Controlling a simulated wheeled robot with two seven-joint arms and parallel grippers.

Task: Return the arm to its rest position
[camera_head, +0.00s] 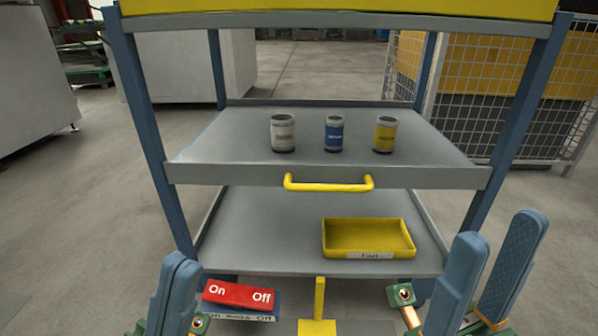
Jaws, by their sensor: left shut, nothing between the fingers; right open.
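My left gripper (175,262) is at the bottom left, its blue fingers together and empty. It is just left of a red On/Off switch (240,295). My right gripper (500,230) is at the bottom right, its blue fingers spread apart with nothing between them. Both grippers are in front of the gantry rack, low in the view. The arms behind the grippers are mostly cut off by the bottom edge.
A grey can (283,134), a blue can (334,134) and a yellow can (385,135) stand on the upper shelf (230,165), which has a yellow handle (328,187). A yellow tray (368,254) sits on the lower shelf (260,240). A yellow lever (319,298) stands bottom centre. Blue posts flank the rack.

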